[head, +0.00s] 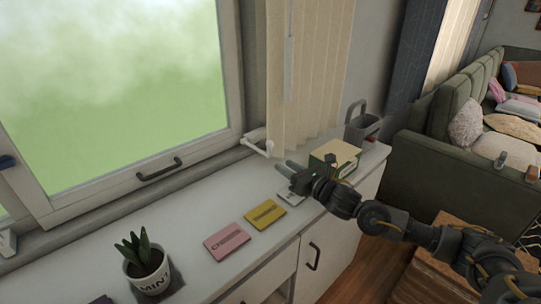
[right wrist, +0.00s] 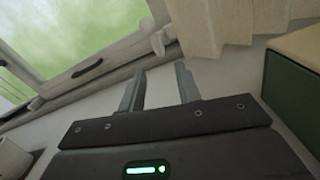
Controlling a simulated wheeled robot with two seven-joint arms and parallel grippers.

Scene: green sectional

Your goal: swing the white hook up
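The white hook (head: 260,146) is at the lower right corner of the window, over the back of the sill, and its arm slopes down to the right to a rounded end. In the right wrist view a white piece that looks like this hook (right wrist: 158,41) is beyond the fingers. My right gripper (head: 284,167) is just right of and below the hook in the head view, apart from it. Its two fingers (right wrist: 159,88) are spread with nothing between them. My left gripper is in neither view.
A green and yellow box (head: 335,158) and a grey watering can (head: 362,124) stand right of my gripper. Pink (head: 227,242) and yellow (head: 265,214) cards and a potted plant (head: 147,268) are on the white cabinet top. Vertical blinds (head: 310,75) hang behind the hook.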

